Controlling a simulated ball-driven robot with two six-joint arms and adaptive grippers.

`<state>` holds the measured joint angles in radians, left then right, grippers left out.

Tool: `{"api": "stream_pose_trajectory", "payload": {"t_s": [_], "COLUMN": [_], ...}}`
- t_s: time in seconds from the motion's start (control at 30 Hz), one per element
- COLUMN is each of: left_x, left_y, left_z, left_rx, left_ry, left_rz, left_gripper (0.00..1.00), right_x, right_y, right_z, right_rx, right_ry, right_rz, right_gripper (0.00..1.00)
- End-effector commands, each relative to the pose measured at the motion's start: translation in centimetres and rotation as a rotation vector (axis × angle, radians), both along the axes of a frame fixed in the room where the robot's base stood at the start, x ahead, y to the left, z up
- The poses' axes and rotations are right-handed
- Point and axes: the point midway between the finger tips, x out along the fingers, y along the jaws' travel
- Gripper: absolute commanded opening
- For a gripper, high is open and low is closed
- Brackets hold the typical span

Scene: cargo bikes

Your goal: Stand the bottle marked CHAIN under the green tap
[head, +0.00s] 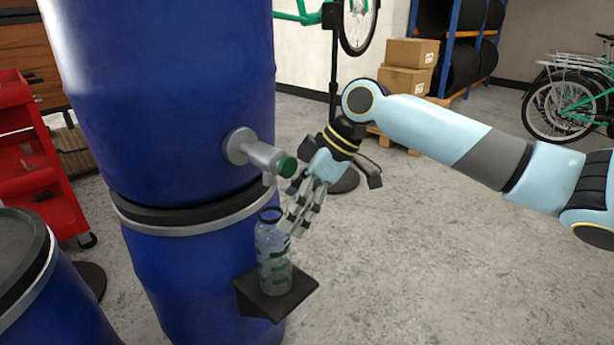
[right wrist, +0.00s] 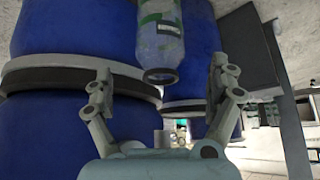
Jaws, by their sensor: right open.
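A clear bottle (head: 273,262) with green markings and a dark ring at its mouth stands upright on a small dark shelf (head: 300,293). I cannot read the markings as a word. The tap with the green end (head: 287,166) sticks out from the blue barrel above the bottle, with a gap between them. My right gripper (head: 291,225) is beside the bottle's upper part, on its right. In the right wrist view the bottle (right wrist: 162,40) shows mouth down, beyond and between the spread fingers (right wrist: 160,72), and nothing is gripped. My left gripper is not in view.
Large blue barrels (head: 160,90) stand stacked behind the shelf, with another blue barrel (head: 50,300) at lower left. A red tool cart (head: 40,160) stands at far left. Cardboard boxes (head: 408,65) and bikes are at the back. The floor at lower right is clear.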

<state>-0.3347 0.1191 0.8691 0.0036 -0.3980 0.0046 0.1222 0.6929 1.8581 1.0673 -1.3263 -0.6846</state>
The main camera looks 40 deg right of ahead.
Motion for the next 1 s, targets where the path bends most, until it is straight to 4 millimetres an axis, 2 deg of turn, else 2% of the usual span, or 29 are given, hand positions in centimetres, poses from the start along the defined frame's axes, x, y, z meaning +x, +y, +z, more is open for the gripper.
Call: {"api": "stream_pose_trajectory", "payload": {"t_s": [0.03, 0.1, 0.27, 0.93, 1.0], "left_x": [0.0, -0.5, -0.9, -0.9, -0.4], "left_y": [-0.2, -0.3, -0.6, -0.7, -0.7], "left_z": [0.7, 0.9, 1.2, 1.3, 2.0], "left_rx": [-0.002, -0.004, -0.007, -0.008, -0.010], "left_ry": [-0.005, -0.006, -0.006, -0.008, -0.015], "left_rz": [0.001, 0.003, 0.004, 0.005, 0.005], "left_gripper": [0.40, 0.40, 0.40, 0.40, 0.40], "right_x": [-0.4, -0.8, -1.4, -1.7, -2.5], "right_y": [-0.6, -1.1, -1.8, -1.9, -1.0], "right_z": [1.4, 2.4, 3.6, 3.8, 3.6], "right_rx": [-0.007, -0.006, -0.002, 0.000, 0.023], "right_ry": [-0.002, -0.002, -0.001, 0.003, 0.018], "right_rz": [0.001, 0.003, 0.000, 0.000, -0.002], "right_gripper": [0.90, 0.90, 0.90, 0.90, 0.90]}}
